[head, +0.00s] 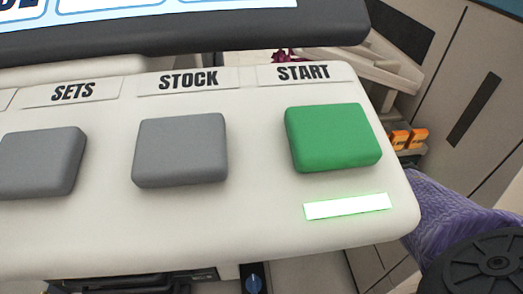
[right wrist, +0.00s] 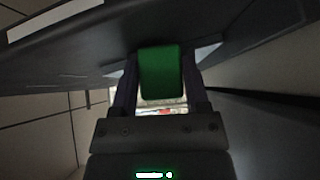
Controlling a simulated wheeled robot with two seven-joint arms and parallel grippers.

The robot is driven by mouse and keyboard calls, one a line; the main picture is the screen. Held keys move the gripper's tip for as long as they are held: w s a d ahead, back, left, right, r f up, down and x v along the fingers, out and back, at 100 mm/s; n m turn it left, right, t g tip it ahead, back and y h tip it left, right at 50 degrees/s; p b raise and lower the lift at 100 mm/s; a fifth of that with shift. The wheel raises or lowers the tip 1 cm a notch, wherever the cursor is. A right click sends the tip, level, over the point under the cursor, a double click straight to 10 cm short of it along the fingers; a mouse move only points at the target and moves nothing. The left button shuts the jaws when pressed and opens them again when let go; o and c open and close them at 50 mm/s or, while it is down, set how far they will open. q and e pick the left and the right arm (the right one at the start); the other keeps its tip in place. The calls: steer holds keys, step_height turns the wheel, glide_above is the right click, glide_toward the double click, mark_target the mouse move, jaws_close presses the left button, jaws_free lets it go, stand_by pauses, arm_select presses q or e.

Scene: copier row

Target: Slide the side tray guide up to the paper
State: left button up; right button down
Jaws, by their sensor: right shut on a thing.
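In the right wrist view my right gripper (right wrist: 160,75) is shut on a green block, the grip of the side tray guide (right wrist: 162,78). One finger lies on each side of it. The green block is up against a large dark grey surface. The paper cannot be made out in either view. In the head view my purple right arm (head: 455,215) reaches in behind the right end of a control panel; its gripper is hidden there. My left gripper is in neither view.
The off-white control panel (head: 270,235) fills the head view, with grey buttons (head: 180,150) and a green START button (head: 333,138). A dark-framed screen (head: 200,30) is above. Orange boxes (head: 408,139) sit behind at right. A blue knob (head: 254,284) shows below.

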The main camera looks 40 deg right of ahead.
steer(key=shift+w, duration=0.15)
steer(key=shift+w+d+b, duration=0.3)
steer(key=shift+w+b, duration=0.05)
steer(key=shift+b, duration=0.05)
steer(key=shift+c, duration=1.2)
jaws_free()
steer(key=shift+r, duration=0.1)
step_height(320, 180, up, 5)
steer(key=p, duration=0.4)
steer(key=shift+r, duration=0.1)
steer(key=shift+f, duration=0.2)
